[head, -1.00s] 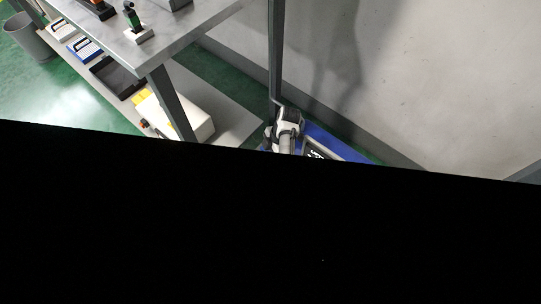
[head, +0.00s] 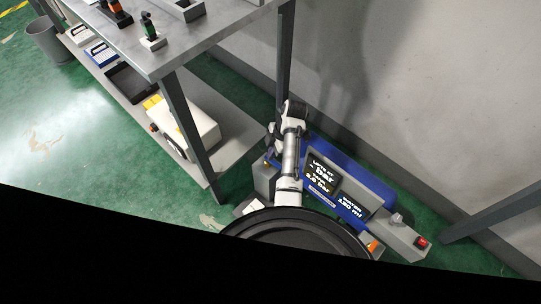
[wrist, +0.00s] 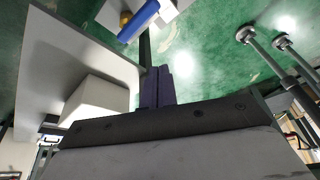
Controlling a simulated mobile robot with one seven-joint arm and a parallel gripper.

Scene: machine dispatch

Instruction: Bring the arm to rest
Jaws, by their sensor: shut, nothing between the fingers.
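My gripper (wrist: 155,88) shows in the wrist view as two dark purple fingers lying side by side, shut with nothing between them. Green floor lies beyond its tips, and a pale shelf with a white box is to its left. In the head view my white and grey arm (head: 290,155) rises from behind a round black part at the bottom centre. It stands between the workbench leg and the blue machine. I cannot make out the fingers in the head view.
A grey workbench (head: 215,30) with tools stands at left, its lower shelf (head: 230,147) holding a white box (head: 185,122) and a black tray (head: 132,83). A blue and grey machine (head: 375,187) with lit displays is by the wall at right. A bin (head: 42,42) stands far left.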

